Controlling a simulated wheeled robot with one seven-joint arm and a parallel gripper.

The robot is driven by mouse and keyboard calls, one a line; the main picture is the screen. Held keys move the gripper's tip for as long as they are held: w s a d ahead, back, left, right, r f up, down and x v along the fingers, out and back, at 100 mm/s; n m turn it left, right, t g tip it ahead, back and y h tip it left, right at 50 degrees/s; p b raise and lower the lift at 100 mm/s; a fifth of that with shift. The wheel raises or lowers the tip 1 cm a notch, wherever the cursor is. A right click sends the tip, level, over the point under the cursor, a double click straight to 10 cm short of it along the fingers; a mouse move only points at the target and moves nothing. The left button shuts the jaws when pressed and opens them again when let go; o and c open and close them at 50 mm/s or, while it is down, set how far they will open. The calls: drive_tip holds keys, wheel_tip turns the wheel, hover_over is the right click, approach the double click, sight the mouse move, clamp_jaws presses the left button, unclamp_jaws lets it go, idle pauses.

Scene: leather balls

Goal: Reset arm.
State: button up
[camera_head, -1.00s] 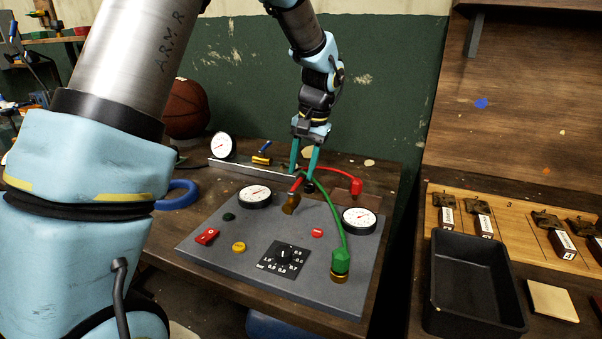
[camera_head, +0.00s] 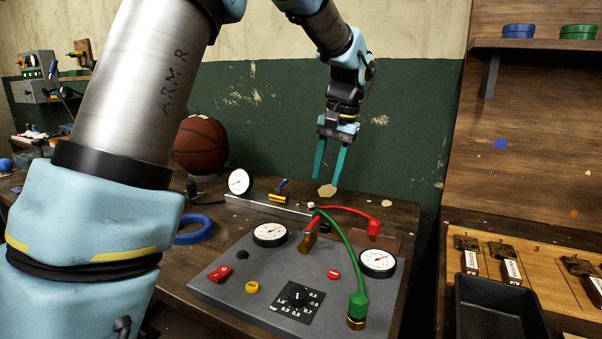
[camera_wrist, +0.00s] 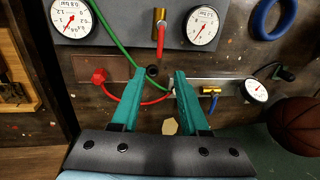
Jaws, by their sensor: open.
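My gripper (camera_head: 329,168) has two teal fingers, spread apart with nothing between them. In the head view it hangs above the back of the table, in front of the green wall. The wrist view also shows the open fingers (camera_wrist: 160,78), pointing toward the grey panel (camera_wrist: 120,27). In the head view, that panel (camera_head: 225,292) lies on the table, clear of the fingers. A red hose (camera_head: 345,209) and a green hose (camera_head: 340,237) run near a brass fitting (camera_head: 307,242) on the panel.
Gauges (camera_head: 270,234) sit on the panel. A basketball (camera_head: 201,145) and a blue ring (camera_head: 194,229) are at the left. A black tray (camera_head: 500,308) stands at the right, below a wall shelf (camera_head: 540,45). The space around my gripper is free.

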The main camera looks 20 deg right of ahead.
drive_tip(key=shift+a, duration=0.1)
drive_tip(key=a+f+n, duration=0.1)
drive_tip(key=a+f, duration=0.1)
drive_tip(key=a, duration=0.6)
drive_tip(key=a+f+n, duration=0.2)
drive_tip(key=a+f, duration=0.1)
drive_tip(key=a, duration=0.4)
drive_tip(key=s+a+f+n, duration=0.1)
drive_tip(key=s+a+f, duration=0.1)
drive_tip(key=a, duration=0.3)
drive_tip(key=s+a+f+n+h, duration=0.1)
drive_tip(key=s+a+f, duration=0.1)
drive_tip(key=a, duration=0.4)
drive_tip(key=s+a+f+n, duration=0.2)
drive_tip(key=s+a, duration=0.2)
drive_tip(key=a, duration=0.1)
drive_tip(key=shift+s+a+h, duration=0.35)
drive_tip(key=shift+h, duration=0.05)
